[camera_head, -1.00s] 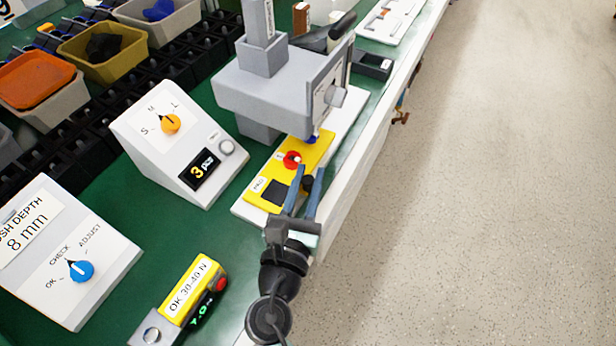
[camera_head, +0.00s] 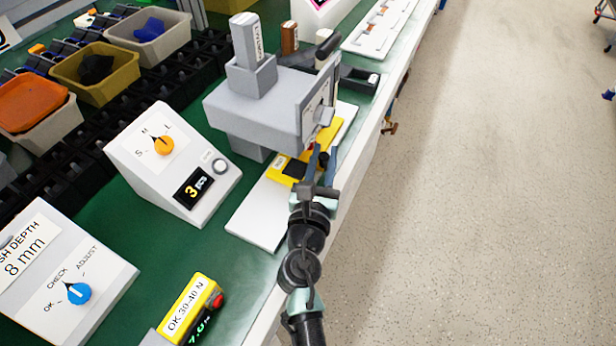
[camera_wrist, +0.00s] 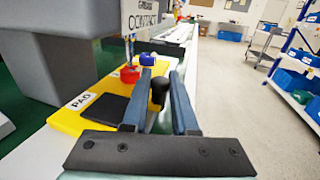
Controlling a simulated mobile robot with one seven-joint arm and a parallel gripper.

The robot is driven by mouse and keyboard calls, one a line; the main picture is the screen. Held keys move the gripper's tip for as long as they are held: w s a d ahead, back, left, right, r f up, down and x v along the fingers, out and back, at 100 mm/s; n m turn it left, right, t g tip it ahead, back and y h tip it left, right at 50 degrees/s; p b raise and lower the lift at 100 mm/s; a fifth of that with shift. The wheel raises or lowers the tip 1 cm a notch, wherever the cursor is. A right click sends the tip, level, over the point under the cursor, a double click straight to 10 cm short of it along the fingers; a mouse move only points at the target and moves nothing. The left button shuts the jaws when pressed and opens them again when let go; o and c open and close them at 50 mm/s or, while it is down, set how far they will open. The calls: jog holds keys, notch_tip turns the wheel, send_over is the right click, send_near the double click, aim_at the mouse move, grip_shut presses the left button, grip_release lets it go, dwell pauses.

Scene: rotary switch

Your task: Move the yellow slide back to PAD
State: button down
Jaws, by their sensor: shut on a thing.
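The yellow slide (camera_head: 275,172) lies on the white base plate, mostly under and beside the grey press head. In the wrist view its near end (camera_wrist: 66,122) shows the PAD label (camera_wrist: 82,101) and a black square pad (camera_wrist: 104,110). Beyond the pad are a red round part (camera_wrist: 130,74) and a blue part (camera_wrist: 147,59). My gripper (camera_head: 323,160) is at the slide's right side, its fingers shut on the slide's black knob (camera_wrist: 158,92). In the head view the fingers hide the knob and part of the slide.
The grey press (camera_head: 255,110) overhangs the slide closely on its left. The white base plate (camera_head: 260,217) is bare in front. A control box with an orange dial (camera_head: 163,146) stands at left, and a yellow gauge (camera_head: 195,305) lies nearer. The aisle at right is clear.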

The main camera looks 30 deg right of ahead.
jog(key=x, duration=0.4)
jog(key=shift+s+d, duration=0.25)
jog(key=shift+d, duration=0.2)
jog(key=shift+d+r, duration=0.1)
jog(key=c, duration=1)
grip_release()
jog(key=shift+c, duration=0.2)
jog(key=shift+o, duration=0.3)
jog(key=shift+w+d, duration=0.1)
jog(key=v, duration=1.3)
jog(key=shift+p, duration=0.35)
